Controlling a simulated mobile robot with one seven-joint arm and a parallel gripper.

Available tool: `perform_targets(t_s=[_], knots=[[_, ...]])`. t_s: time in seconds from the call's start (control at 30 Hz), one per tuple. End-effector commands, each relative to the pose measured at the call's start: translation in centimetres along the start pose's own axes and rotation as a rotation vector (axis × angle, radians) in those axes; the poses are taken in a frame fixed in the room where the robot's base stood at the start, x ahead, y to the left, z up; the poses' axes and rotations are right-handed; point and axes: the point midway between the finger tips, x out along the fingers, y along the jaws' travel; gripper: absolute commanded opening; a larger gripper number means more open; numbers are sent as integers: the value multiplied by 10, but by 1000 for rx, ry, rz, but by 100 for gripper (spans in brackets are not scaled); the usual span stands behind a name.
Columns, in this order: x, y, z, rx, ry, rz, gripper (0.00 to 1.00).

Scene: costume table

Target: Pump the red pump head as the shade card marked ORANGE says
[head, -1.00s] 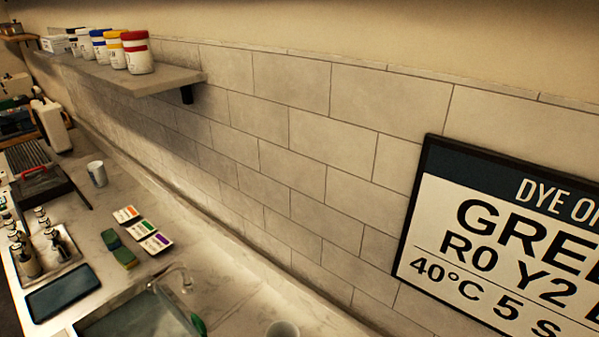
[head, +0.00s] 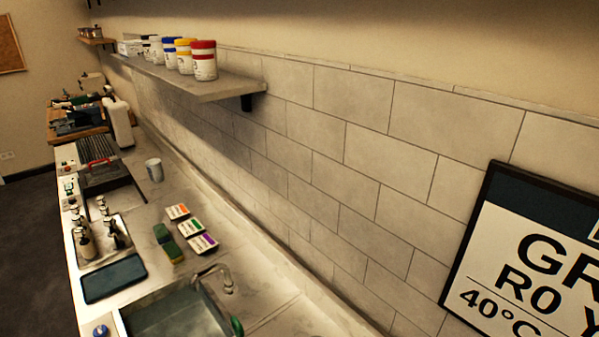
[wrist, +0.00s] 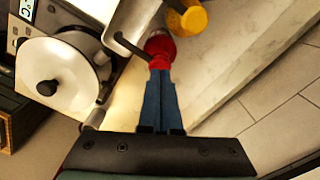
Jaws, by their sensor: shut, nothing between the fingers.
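My gripper (wrist: 159,76) is shut and empty in the wrist view. Its blue fingertips point at a red round part (wrist: 159,46), which looks like the red pump head. I cannot tell whether they touch it. A yellow part (wrist: 188,17) sits just beyond it. In the head view, the shade card with an orange band (head: 177,211) lies on the counter behind the green-banded and purple-banded cards. Its print is too small to read. My gripper is not in the head view, and no red pump head can be made out there.
Several pump bottles (head: 85,236) stand on a tray left of the cards. A sponge (head: 167,243) and a dark slab (head: 114,277) lie near the sink (head: 180,315). A wall sign (head: 535,275) shows "R0" and "40°C". The wrist view shows a white disc (wrist: 60,75) with a black knob.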

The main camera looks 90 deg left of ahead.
Motion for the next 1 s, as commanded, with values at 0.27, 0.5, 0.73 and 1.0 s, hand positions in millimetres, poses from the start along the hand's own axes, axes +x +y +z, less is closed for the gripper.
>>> perform_targets(t_s=[0.27, 0.5, 0.73, 1.0], knots=[[0, 0, 0, 0, 0, 0, 0], [0, 0, 0, 0, 0, 0, 0], [8, 0, 0, 1, -1, -1, 0], [17, 0, 0, 1, 0, 0, 0]])
